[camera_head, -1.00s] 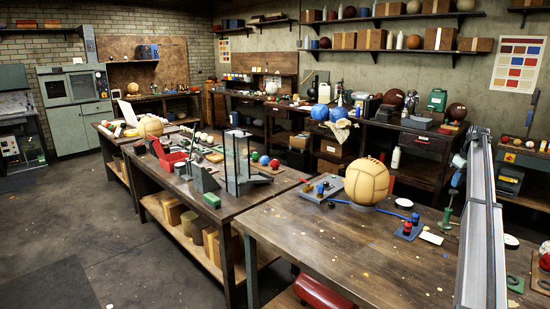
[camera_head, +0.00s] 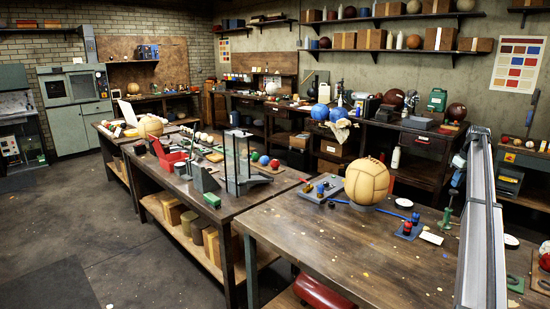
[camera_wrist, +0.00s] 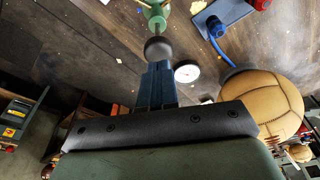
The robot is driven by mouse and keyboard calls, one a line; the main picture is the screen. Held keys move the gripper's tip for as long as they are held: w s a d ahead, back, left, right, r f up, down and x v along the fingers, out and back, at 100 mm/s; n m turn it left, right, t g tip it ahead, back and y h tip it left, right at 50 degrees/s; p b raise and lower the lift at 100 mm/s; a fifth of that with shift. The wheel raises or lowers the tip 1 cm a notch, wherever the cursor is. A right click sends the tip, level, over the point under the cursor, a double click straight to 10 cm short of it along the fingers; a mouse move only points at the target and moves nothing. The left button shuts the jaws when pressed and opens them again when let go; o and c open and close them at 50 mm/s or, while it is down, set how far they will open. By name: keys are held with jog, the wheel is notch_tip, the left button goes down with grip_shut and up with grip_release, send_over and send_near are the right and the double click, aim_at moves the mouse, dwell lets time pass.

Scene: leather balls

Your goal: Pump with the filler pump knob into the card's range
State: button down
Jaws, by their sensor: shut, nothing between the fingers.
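The filler pump (camera_head: 445,222) stands upright on the near bench, right of the tan ball (camera_head: 368,182). It is green in the wrist view (camera_wrist: 154,12), with a thin rod leading to a dark round knob (camera_wrist: 157,47). My gripper (camera_wrist: 157,66) is shut, its blue fingertips lined up with the knob; I cannot tell if they touch. My gripper (camera_head: 455,184) also shows above the pump in the head view. A white round dial (camera_wrist: 187,72) lies near the ball, also visible in the head view (camera_head: 403,202). A white card (camera_head: 431,238) lies by the pump, its print unreadable.
A blue block with red knobs (camera_head: 408,229) sits between ball and pump, with a blue hose (camera_head: 385,210) beside it. A grey plate with small fittings (camera_head: 322,190) lies left of the ball. The bench's front middle (camera_head: 330,245) is clear.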

aim_at(456, 191)
dwell(0.4)
jog(key=shift+f, duration=3.65)
jog(key=shift+r, duration=3.55)
notch_tip(456, 191, up, 6)
